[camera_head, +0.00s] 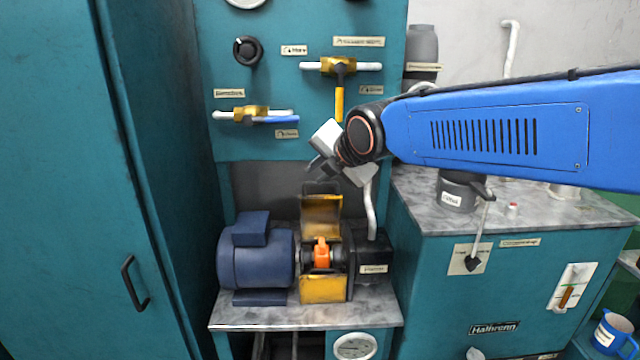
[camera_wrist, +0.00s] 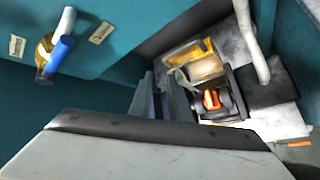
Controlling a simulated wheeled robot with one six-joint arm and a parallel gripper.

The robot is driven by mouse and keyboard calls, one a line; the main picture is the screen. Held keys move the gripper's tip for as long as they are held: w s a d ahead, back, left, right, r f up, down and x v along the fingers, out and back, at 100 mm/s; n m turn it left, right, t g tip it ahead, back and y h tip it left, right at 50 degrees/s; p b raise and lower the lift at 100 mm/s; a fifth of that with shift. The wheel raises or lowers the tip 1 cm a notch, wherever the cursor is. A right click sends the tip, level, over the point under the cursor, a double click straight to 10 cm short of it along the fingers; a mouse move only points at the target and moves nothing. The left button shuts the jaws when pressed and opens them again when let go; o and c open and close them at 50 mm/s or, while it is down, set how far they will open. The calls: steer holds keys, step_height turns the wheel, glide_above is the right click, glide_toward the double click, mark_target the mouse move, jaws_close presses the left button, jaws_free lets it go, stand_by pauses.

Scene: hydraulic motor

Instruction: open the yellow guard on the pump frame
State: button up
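The yellow guard (camera_head: 321,215) stands raised, its upper panel upright behind the orange coupling (camera_head: 321,252). A yellow lower part (camera_head: 323,288) stays in front of the coupling. In the wrist view the raised guard (camera_wrist: 196,60) and the orange coupling (camera_wrist: 211,99) are both uncovered to sight. My gripper (camera_head: 317,170) is above the guard and apart from it, with nothing visibly held. Its dark fingers (camera_wrist: 163,95) show close together in the wrist view, left of the guard; their gap is unclear.
A blue motor (camera_head: 255,258) sits left of the coupling and a black pump (camera_head: 375,262) sits right, on a grey bench (camera_head: 300,317). Valves with yellow and blue handles (camera_head: 276,119) are on the teal panel behind. A pale pipe (camera_head: 370,205) rises beside the pump.

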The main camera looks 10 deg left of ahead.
mark_target(321, 184)
steer(key=s+d+f+m+t+y, duration=0.3)
steer(key=d+f+m+t, duration=0.15)
steer(key=d+m, duration=0.35)
steer(key=x, duration=1.7)
steer(key=shift+s+f, duration=0.15)
steer(key=shift+f, duration=0.25)
steer(key=shift+c, duration=0.7)
jaws_close()
